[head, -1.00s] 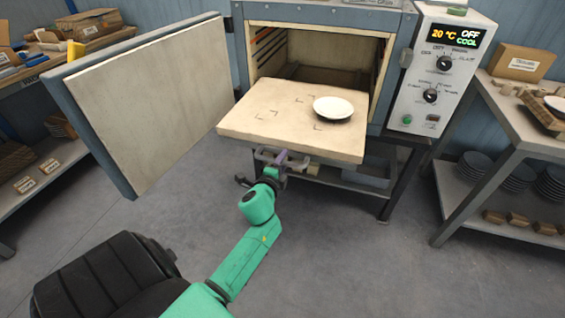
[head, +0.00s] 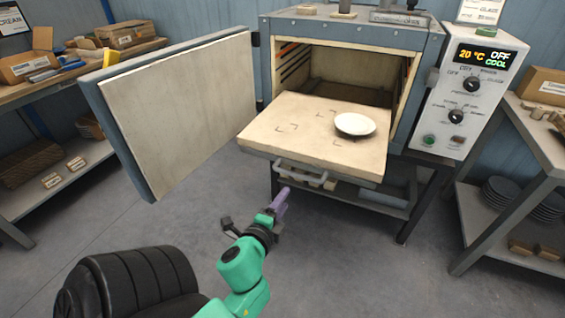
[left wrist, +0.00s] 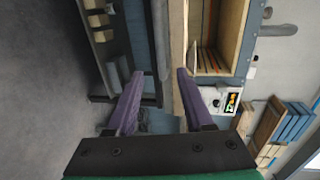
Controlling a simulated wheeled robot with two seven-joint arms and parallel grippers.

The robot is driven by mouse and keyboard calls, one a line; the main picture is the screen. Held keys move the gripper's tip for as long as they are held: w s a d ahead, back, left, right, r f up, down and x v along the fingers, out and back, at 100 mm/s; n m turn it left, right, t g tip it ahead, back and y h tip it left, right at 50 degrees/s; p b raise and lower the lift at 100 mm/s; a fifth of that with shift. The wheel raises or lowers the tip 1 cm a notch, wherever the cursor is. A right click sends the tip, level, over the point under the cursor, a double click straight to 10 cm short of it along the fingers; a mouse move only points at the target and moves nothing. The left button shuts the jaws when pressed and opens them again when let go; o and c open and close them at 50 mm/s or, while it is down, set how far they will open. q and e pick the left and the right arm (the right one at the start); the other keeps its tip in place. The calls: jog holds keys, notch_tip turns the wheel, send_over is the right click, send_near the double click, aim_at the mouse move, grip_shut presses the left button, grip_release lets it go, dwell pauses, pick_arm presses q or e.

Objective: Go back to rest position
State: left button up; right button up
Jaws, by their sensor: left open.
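My left gripper (head: 279,203) is open and empty in front of the kiln, below and apart from the pulled-out shelf's handle (head: 305,175). Its two purple fingers stand wide apart with nothing between them in the left wrist view (left wrist: 158,95). The shelf (head: 300,118) sticks out of the open kiln (head: 345,31). A white plate (head: 355,124) lies on the right part of the shelf. My right gripper is in neither view.
The kiln door (head: 185,110) stands swung open to the left. A control panel (head: 470,90) reads 20 °C, OFF, COOL. A workbench (head: 85,62) is at left and a shelving unit (head: 530,135) with stacked dark plates is at right. The floor in front is clear.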

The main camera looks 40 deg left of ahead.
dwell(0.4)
pick_arm(q)
jog(key=s+d+f+n+g+h+p, duration=0.2)
jog(key=d+f+n+g, duration=0.15)
jog(key=f, duration=0.95)
jog(key=s+d+f+n+g+h+p, duration=0.2)
jog(key=s+d+f+g, duration=0.15)
jog(key=f, duration=0.85)
jog(key=s+f+n+g+p, duration=0.1)
jog(key=s+f+n+g, duration=0.2)
jog(key=s+f, duration=0.4)
jog(key=s+a+f+n+g+h+p, duration=0.1)
jog(key=s+f+n+g+p, duration=0.1)
jog(key=s+f, duration=0.6)
jog(key=s+n+g, duration=0.1)
jog(key=s, duration=0.6)
jog(key=shift+s+f+g, duration=0.3)
jog(key=shift+s+g, duration=0.1)
